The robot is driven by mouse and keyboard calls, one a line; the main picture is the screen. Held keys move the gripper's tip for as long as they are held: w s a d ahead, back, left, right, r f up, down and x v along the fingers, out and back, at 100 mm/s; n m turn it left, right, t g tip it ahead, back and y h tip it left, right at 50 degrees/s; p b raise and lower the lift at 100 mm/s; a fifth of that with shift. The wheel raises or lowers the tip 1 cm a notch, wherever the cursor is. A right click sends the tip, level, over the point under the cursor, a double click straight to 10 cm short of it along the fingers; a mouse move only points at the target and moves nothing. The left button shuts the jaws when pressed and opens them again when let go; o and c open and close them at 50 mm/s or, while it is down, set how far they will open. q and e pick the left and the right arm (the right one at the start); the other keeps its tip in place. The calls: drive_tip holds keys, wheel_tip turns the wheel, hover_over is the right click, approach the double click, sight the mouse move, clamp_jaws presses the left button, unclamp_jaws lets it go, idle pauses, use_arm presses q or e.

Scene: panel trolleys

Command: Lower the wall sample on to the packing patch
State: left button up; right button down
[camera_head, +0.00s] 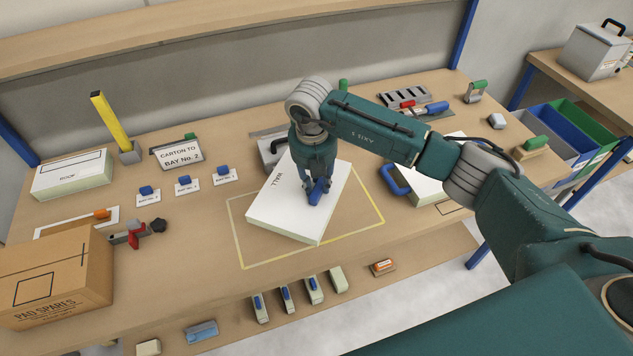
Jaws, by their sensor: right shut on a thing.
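The wall sample (273,208), a thick white panel marked WALL, is over the packing patch (357,221), a yellow-outlined rectangle on the bench. It is turned at an angle to the outline, and its upper end reaches past the far line. I cannot tell whether its underside touches the bench. My right gripper (318,193) points down on the panel's right part and is shut on its blue handle. The fingers hide part of the handle. My left gripper is out of view.
A white ROOF block (73,176) and a carton (58,275) stand at left. Small blue-knobbed cards lie between them and the patch. A grey-handled item (268,149) is close behind the panel, and another panel with a blue handle (394,182) lies right of the patch.

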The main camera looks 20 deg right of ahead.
drive_tip(key=shift+f+b, duration=0.65)
drive_tip(key=shift+f, duration=0.15)
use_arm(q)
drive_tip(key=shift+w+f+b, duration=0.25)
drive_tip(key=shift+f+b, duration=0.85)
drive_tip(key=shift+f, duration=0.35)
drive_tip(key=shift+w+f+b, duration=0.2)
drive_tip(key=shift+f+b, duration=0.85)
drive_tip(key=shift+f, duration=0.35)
use_arm(e)
drive_tip(key=shift+f, duration=2.6)
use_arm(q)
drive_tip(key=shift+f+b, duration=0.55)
use_arm(e)
drive_tip(key=shift+f, duration=0.6)
drive_tip(key=c, duration=1.3)
unclamp_jaws()
drive_tip(key=shift+r, duration=0.1)
drive_tip(key=shift+c, duration=0.2)
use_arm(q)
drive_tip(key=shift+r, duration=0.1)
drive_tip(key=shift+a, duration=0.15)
use_arm(e)
drive_tip(key=r, duration=0.8)
drive_tip(key=s+a+r, duration=0.1)
drive_tip(key=r, duration=0.3)
drive_tip(key=shift+s, duration=0.1)
